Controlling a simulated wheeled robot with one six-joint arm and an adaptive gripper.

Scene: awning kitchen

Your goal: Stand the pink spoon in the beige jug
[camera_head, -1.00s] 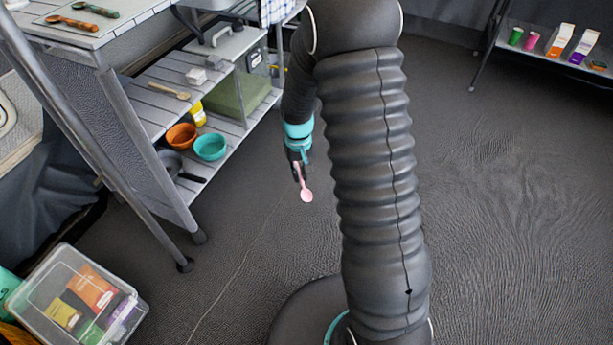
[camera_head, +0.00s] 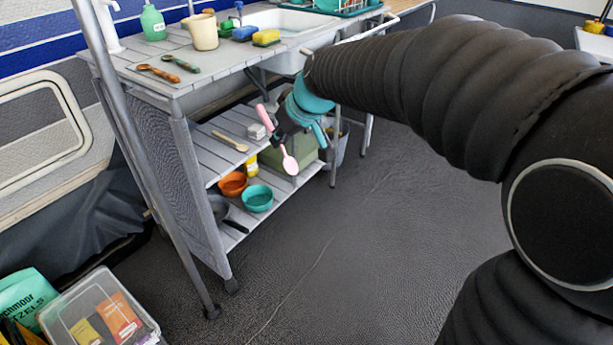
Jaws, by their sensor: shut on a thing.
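My gripper (camera_head: 277,138) is shut on the pink spoon (camera_head: 289,164), in front of the kitchen unit's lower shelves and below the worktop. The spoon is tilted, with its bowl hanging down and its handle end showing above the gripper on the left. The beige jug (camera_head: 203,33) stands upright on the worktop (camera_head: 215,62), further back and up to the left of my gripper. The inside of the jug cannot be made out. The spoon and the jug are well apart.
A brown spoon (camera_head: 158,73) and a green spoon (camera_head: 181,64) lie at the worktop's front left. A grey post (camera_head: 150,170) rises at the left.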

